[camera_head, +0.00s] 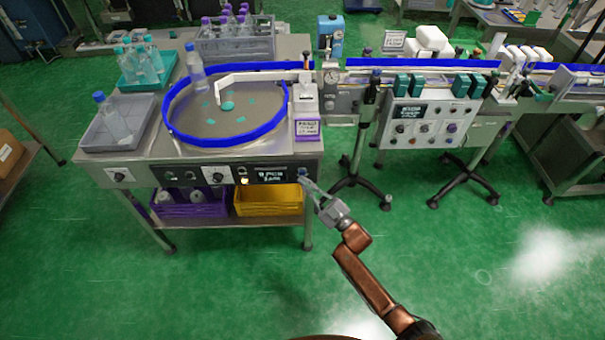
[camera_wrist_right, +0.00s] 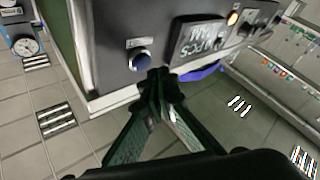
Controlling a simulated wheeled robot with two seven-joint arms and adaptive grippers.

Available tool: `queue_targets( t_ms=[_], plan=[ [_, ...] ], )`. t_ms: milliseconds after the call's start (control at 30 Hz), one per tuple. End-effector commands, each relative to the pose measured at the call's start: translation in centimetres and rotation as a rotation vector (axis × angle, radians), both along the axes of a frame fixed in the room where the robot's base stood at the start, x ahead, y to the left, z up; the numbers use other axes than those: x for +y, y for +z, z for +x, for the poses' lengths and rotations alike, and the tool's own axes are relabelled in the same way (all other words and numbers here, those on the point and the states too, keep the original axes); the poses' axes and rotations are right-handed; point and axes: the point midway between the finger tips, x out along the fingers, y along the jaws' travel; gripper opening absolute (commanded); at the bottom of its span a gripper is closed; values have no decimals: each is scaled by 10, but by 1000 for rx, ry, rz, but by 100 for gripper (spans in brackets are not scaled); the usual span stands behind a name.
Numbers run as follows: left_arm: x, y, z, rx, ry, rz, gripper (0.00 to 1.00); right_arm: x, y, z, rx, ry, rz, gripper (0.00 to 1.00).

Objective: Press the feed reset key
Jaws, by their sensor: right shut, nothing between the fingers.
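A round blue key (camera_wrist_right: 139,61) sits at one end of the dark control panel, under a small label too small to read. In the head view the key (camera_head: 302,173) is at the panel's right end. My right gripper (camera_wrist_right: 158,78) is shut and empty, its fingertips just below and right of the key in the wrist view. In the head view the gripper (camera_head: 305,183) reaches up to the panel's right end. I cannot tell whether the tips touch the panel. My left gripper is not in view.
The panel also carries a dark display (camera_head: 271,176), a lit button (camera_head: 244,180) and knobs. Above it, a blue-rimmed turntable (camera_head: 230,140) stands on the table with bottles and trays around. A black-footed stand (camera_head: 358,185) is close right of the gripper. Green floor in front is clear.

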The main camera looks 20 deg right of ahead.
Motion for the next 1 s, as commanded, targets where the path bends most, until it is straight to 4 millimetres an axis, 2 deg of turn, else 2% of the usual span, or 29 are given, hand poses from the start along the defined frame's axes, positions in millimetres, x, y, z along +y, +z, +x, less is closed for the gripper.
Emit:
queue_targets(
  t_ms=[200, 1000],
  plan=[
    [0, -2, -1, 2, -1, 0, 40, -2, 0, 7, 0, 0, 0, 0],
    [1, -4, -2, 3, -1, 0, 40, -3, 0, 11, 0, 0, 0, 0]
  ],
)
